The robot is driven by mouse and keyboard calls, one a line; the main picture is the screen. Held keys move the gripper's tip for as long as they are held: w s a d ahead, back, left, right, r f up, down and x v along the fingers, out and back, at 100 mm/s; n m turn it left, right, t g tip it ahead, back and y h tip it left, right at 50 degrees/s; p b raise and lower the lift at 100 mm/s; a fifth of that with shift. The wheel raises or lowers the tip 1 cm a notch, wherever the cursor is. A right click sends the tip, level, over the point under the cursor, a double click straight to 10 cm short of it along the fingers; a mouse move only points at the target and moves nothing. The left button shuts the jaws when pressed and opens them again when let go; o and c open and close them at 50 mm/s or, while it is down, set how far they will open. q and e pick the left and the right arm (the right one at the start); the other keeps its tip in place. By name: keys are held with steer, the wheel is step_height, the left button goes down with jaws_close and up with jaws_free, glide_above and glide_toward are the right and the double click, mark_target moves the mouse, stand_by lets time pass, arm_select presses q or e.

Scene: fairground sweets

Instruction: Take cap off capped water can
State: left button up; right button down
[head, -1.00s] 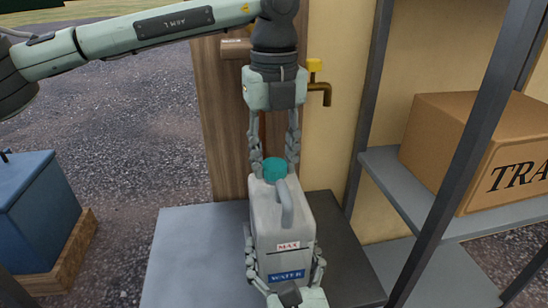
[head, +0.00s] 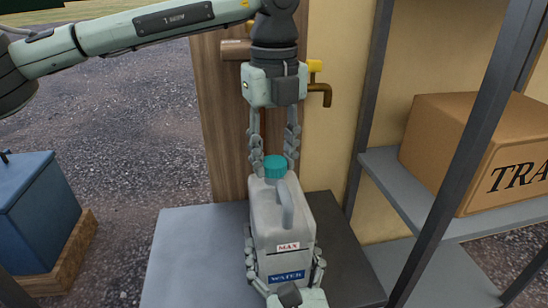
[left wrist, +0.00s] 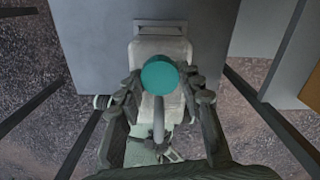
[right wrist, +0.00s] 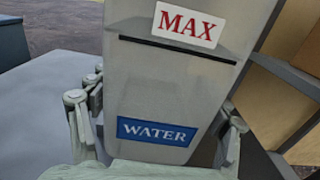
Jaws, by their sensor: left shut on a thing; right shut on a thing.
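The grey water can (head: 262,228) stands upright on the grey table, with a handle on top and MAX and WATER labels on its front. Its teal cap (head: 274,168) sits at the top, at the neck; I cannot tell whether it is still seated. My left gripper (head: 274,163) points down from above and is shut on the cap, a finger on either side. The cap also shows between its fingers in the left wrist view (left wrist: 160,75). My right gripper (head: 285,265) is shut on the can's lower body from the front, a finger on each side.
The grey table (head: 185,250) has bare room left of the can. A brass tap with a yellow handle (head: 315,66) is on the wall behind. A shelf with a cardboard box (head: 440,150) stands at right. A blue box (head: 40,215) is at left.

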mark_target(274, 162)
arm_select(q)
steer(key=shift+r, duration=0.75)
steer(key=shift+r, duration=2)
arm_select(e)
jaws_free()
steer(key=shift+s, duration=0.1)
